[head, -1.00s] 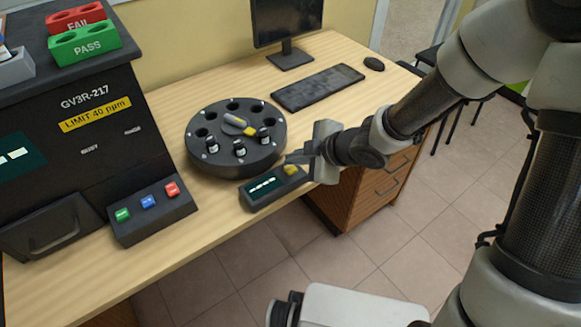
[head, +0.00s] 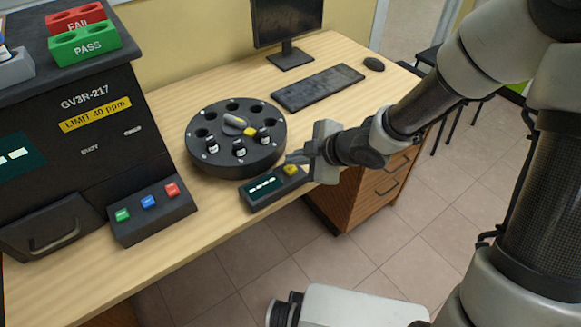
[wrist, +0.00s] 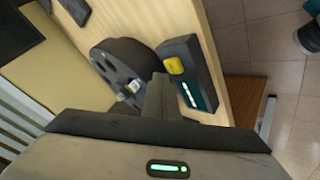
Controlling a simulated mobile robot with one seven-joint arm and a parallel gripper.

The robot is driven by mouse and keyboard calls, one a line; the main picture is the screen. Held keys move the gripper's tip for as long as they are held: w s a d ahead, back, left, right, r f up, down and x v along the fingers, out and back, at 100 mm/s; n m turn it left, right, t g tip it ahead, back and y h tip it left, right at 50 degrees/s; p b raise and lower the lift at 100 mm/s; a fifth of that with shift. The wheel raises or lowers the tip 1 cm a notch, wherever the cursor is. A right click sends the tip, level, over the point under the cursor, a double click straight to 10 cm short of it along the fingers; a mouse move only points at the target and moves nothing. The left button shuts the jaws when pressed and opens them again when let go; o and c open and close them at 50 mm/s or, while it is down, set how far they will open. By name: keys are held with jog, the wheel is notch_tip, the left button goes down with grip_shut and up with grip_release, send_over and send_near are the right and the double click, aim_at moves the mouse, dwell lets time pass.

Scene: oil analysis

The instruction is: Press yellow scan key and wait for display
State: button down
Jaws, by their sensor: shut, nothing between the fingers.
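The yellow scan key (head: 291,169) sits on the right end of a small dark scanner box (head: 272,190) at the desk's front edge. A lit display (head: 263,185) with white marks is to its left. My gripper (head: 290,157) is shut and empty, with its fingertips just above and behind the key. I cannot tell whether they touch it. In the wrist view the yellow key (wrist: 175,66) shows clear of the shut fingers (wrist: 160,85), and the display (wrist: 189,95) is lit. A round black carousel (head: 238,160) with several vials stands behind the box.
A dark analyser (head: 90,150) with green, blue and red buttons stands at the left. Green PASS (head: 85,44) and red FAIL racks are on top of it. A keyboard (head: 318,88), monitor and mouse are at the back. Bare desk lies right of the carousel.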

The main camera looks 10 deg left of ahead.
aim_at(295, 171)
jog(key=shift+f, duration=0.1)
dwell(0.3)
jog(key=shift+f+b, duration=0.3)
jog(key=shift+f+b, duration=0.5)
jog(key=shift+f, duration=0.05)
dwell(0.7)
jog(key=shift+r, duration=0.1)
jog(key=shift+r+p, duration=0.85)
jog(key=shift+p, duration=0.15)
notch_tip(295, 171, up, 5)
jog(key=p, duration=0.5)
jog(key=shift+r, duration=0.1)
